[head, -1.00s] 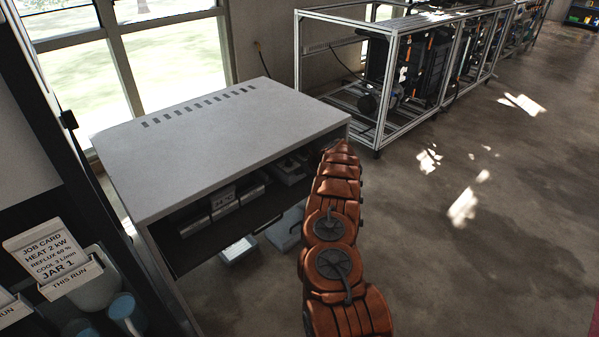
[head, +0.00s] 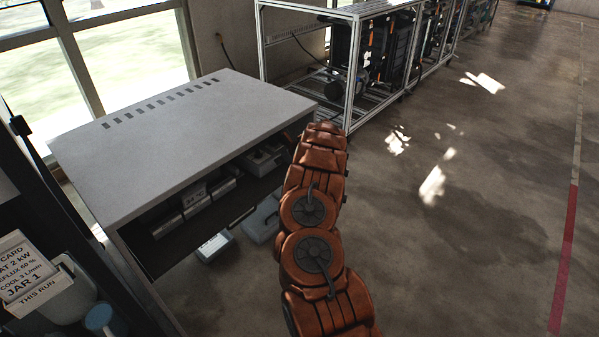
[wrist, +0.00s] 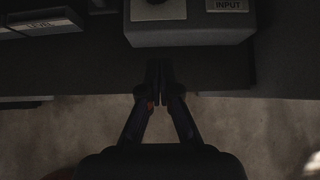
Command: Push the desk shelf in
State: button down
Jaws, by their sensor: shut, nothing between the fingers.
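The grey desk (head: 185,135) stands at left in the head view, with a vented top and an open front. Its dark shelf (head: 168,249) is under the top and carries several grey boxes. A small bar handle shows at the shelf's front edge. The shelf also shows in the wrist view (wrist: 95,76), with its front edge above the floor. My gripper (wrist: 160,66) is shut and empty. Its fingertips overlap the shelf's front part in the wrist view, just below a box labelled INPUT (wrist: 190,35); I cannot tell whether they touch. In the head view my arm hides the gripper and the shelf's right end.
Grey cases (head: 262,218) sit on the floor under the desk. A metal frame rack (head: 352,65) stands behind and right of the desk. A job card (head: 28,268) and containers are at lower left. The floor at right is clear.

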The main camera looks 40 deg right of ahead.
jog(key=s+d, duration=0.1)
jog(key=s, duration=0.9)
jog(key=shift+s+d, duration=0.1)
